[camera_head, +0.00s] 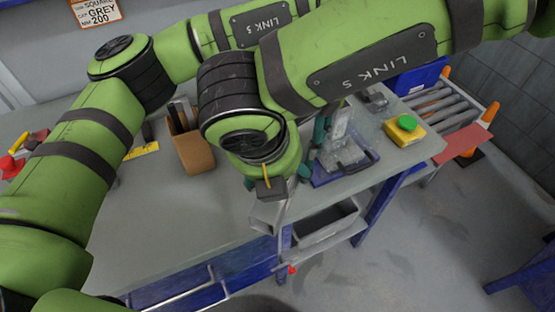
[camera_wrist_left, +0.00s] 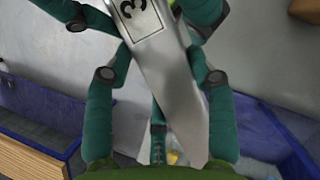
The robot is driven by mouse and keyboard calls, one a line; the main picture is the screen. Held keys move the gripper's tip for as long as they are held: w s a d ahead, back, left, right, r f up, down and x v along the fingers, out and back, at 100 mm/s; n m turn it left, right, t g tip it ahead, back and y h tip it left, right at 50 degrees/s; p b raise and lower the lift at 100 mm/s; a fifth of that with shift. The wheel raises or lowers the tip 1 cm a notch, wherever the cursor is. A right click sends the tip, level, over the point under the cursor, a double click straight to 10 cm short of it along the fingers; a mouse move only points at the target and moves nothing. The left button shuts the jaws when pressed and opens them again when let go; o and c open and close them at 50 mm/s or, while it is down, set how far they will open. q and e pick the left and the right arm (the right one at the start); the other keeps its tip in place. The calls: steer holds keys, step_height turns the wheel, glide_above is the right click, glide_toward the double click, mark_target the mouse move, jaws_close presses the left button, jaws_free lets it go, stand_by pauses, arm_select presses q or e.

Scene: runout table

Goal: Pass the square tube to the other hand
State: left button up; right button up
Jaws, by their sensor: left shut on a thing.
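The square tube (camera_wrist_left: 176,85) is a silvery metal bar with a label marked 3. It runs on a slant through the middle of the left wrist view. My left gripper's teal fingers stand on both sides of it, shut on it. More teal finger parts show at the top of that view, close to the tube; they look like my right gripper (camera_wrist_left: 140,14). The right gripper's grip is hidden there, and I cannot make out the tube clearly.
A brown holder (camera_head: 194,152) with dark tools and a yellow ruler (camera_head: 141,152) are on the grey table (camera_head: 165,220). A yellow box with a green button (camera_head: 405,123) sits at the right end. Rollers (camera_head: 440,105) lie beyond. The table's front left is clear.

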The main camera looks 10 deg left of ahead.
arm_select(q)
steer(key=shift+r, duration=0.1)
steer(key=shift+d, duration=0.1)
arm_select(e)
steer(key=shift+a, duration=0.1)
steer(key=c, duration=1.1)
arm_select(q)
steer(key=o, duration=1.6)
steer(key=shift+c, duration=0.2)
arm_select(e)
steer(key=shift+r, duration=0.1)
steer(key=shift+c, duration=0.2)
